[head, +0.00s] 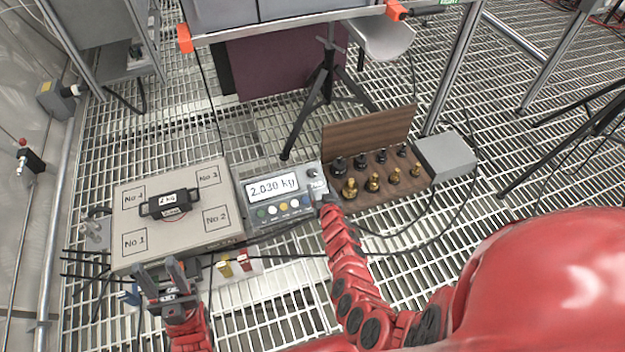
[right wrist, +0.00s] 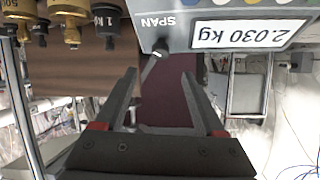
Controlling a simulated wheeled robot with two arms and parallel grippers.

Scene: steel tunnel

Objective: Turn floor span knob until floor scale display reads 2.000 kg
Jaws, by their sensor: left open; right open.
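The floor scale display (head: 272,186) reads 2.030 kg, and the same reading shows upside down in the right wrist view (right wrist: 248,35). The small span knob (right wrist: 153,55) sits by the SPAN label at the edge of the display box. In the head view my right arm partly covers that corner. My right gripper (right wrist: 160,88) is open, its fingers pointing toward the knob with the knob between and just beyond the tips, apart from them. A black 2 kg weight (head: 170,204) lies on the scale platform (head: 190,236). My left gripper (head: 160,273) is open and empty at the platform's front edge.
A wooden rack (head: 355,135) with black and brass weights stands right of the display box. A grey box (head: 446,157) is beside it. Cables run over the grated floor. A tripod (head: 325,80) stands behind.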

